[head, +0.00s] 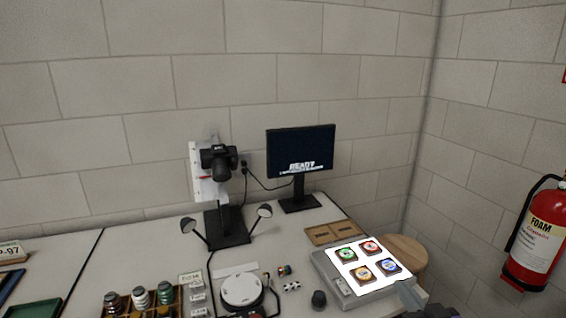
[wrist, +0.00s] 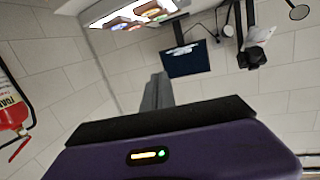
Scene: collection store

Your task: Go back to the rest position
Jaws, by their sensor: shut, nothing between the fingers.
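My gripper (head: 412,294) shows at the lower right of the head view, close to the front right corner of the lit panel; whether it touches the panel I cannot tell. In the wrist view its grey fingers (wrist: 157,92) are together, with nothing seen between them. The panel also shows at the top of the wrist view (wrist: 106,14), which looks turned over. The rest of my arm is mostly out of the head view.
A monitor (head: 301,150) reading "READY" stands at the back of the table. A camera (head: 218,162) is on a stand with two lamps. A round stool (head: 403,252) and fire extinguisher (head: 538,235) are right.

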